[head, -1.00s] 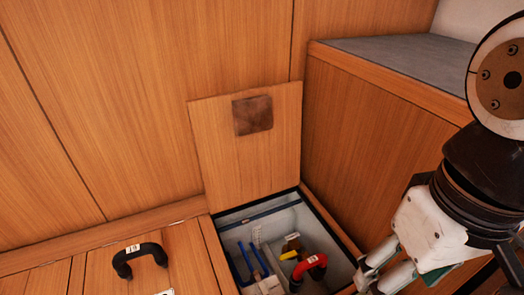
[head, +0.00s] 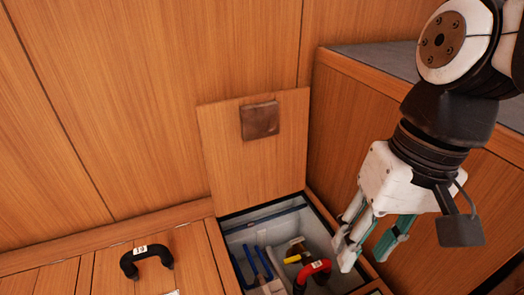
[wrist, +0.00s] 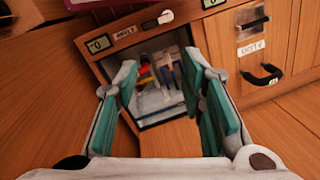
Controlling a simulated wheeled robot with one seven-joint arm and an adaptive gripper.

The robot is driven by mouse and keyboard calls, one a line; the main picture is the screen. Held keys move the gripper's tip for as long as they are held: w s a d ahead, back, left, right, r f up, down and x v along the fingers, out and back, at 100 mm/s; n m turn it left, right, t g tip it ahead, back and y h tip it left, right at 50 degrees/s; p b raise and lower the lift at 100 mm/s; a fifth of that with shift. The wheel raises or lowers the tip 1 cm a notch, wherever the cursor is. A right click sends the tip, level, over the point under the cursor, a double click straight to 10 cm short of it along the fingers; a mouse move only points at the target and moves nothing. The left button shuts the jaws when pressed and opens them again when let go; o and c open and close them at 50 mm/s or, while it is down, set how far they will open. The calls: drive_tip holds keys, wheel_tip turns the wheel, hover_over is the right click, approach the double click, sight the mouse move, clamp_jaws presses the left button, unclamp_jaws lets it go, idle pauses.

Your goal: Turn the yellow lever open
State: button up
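The yellow lever (head: 292,259) is small and sits inside the open compartment, just left of a red curved handle (head: 315,268). In the wrist view the yellow lever (wrist: 144,70) shows small between my open fingers, beyond the fingertips. My gripper (head: 362,245) is at the right edge of the compartment, above and to the right of the lever, touching nothing that I can see. In the wrist view its teal-padded fingers (wrist: 165,95) are wide apart with nothing between them. The lever's base is too small to make out.
The compartment's wooden lid (head: 255,155) stands upright behind the opening. Blue pipes (head: 256,262) are inside at the left. A black handle (head: 147,258) is on the panel at the left. A grey-topped wooden cabinet (head: 330,130) rises close on the right.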

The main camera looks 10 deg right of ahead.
drive_tip(key=w+a+f+m+y+p, duration=0.2)
drive_tip(key=w+a+m+y, duration=0.15)
drive_tip(key=w, duration=1.05)
drive_tip(key=m+p, duration=0.3)
drive_tip(key=m, duration=0.1)
hover_over(285, 261)
drive_tip(key=s+a, duration=0.1)
drive_tip(key=a, duration=0.2)
wheel_tip(285, 261, down, 10)
drive_tip(key=r, duration=0.1)
drive_tip(key=d+f+m+p, duration=0.1)
drive_tip(key=d+f+m, duration=0.1)
drive_tip(key=f, duration=0.8)
drive_tip(key=w+d+f+m+p, duration=0.1)
drive_tip(key=d+f+m, duration=0.1)
drive_tip(key=f, duration=0.9)
drive_tip(key=w+d+f+m+p, duration=0.1)
drive_tip(key=d+f+m+p, duration=0.1)
drive_tip(key=f, duration=0.8)
drive_tip(key=shift+d+f+m+g+h, duration=0.15)
drive_tip(key=shift+m+g+h, duration=0.2)
drive_tip(key=shift+m, duration=0.1)
drive_tip(key=shift+s+f, duration=0.2)
drive_tip(key=shift+f, duration=0.45)
drive_tip(key=b+x, duration=0.3)
drive_tip(key=x, duration=0.4)
drive_tip(key=shift+w, duration=0.1)
